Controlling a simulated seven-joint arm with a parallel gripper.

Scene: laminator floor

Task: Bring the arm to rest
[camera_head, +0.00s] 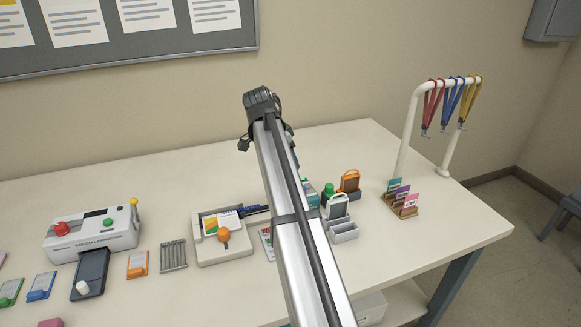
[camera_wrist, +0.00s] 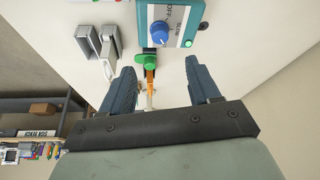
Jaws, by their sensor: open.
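My gripper (camera_wrist: 160,88) shows in the wrist view with its two dark blue fingers spread apart. No object is held between them. Beyond the fingertips are a green knob-like part (camera_wrist: 150,61) and an orange piece (camera_wrist: 150,76); whether the fingers touch anything below is unclear, but a gap shows on both sides. In the head view my arm crosses the table from the bottom edge up to a dark joint, and it hides my gripper.
The wrist view shows a teal box with a blue knob (camera_wrist: 162,32) and a grey metal holder (camera_wrist: 97,45). On the table (camera_head: 450,238) stand a laminator (camera_head: 92,236), a cream tray (camera_head: 228,257), a card rack (camera_head: 402,205) and a white lanyard stand (camera_head: 407,130). The table's back left is clear.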

